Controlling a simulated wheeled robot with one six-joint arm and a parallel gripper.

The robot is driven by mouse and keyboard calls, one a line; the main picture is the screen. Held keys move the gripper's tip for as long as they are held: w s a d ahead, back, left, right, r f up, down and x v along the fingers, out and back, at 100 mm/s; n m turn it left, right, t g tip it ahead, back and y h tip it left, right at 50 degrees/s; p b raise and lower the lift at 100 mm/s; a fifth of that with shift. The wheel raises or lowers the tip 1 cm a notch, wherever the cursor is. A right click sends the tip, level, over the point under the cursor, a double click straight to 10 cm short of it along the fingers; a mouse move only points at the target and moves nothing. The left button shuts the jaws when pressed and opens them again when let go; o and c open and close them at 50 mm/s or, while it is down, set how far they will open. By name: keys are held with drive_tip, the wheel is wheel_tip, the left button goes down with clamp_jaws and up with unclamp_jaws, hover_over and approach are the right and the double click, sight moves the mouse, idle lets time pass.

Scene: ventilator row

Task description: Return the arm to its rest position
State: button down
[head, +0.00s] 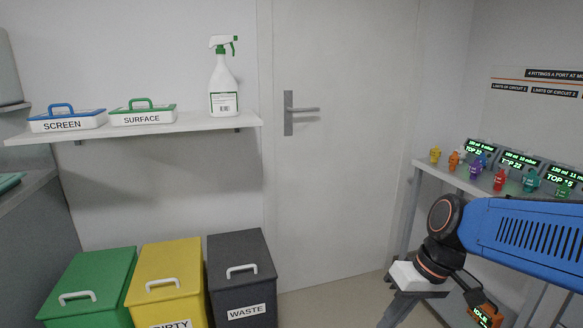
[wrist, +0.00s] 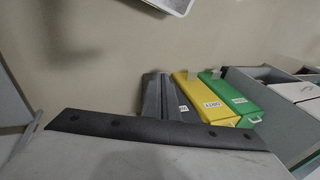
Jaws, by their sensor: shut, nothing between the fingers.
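My blue arm (head: 525,235) reaches in from the right edge of the head view. It bends down at a dark, orange-ringed joint to my gripper (head: 393,312) at the lower right. The gripper has a white body and grey fingers; it is shut and holds nothing. It is low, in front of the door and left of the ventilator shelf, apart from the bins. The ends of the fingers are cut off by the bottom edge of the picture.
Green (head: 88,285), yellow (head: 165,275) and black WASTE (head: 240,275) bins stand at the lower left. A wall shelf (head: 190,124) holds SCREEN (head: 68,119) and SURFACE (head: 143,113) boxes and a spray bottle (head: 224,85). Ventilators with coloured fittings (head: 499,180) stand at right.

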drive_tip(key=s+d+r+m+t+h, duration=0.1)
drive_tip(key=s+d+m+t+h, duration=0.2)
drive_tip(key=d, duration=0.6)
drive_tip(key=s+t+h, duration=0.1)
drive_tip(key=s, duration=0.1)
drive_tip(key=shift+s+r, duration=0.3)
drive_tip(key=shift+s, duration=0.05)
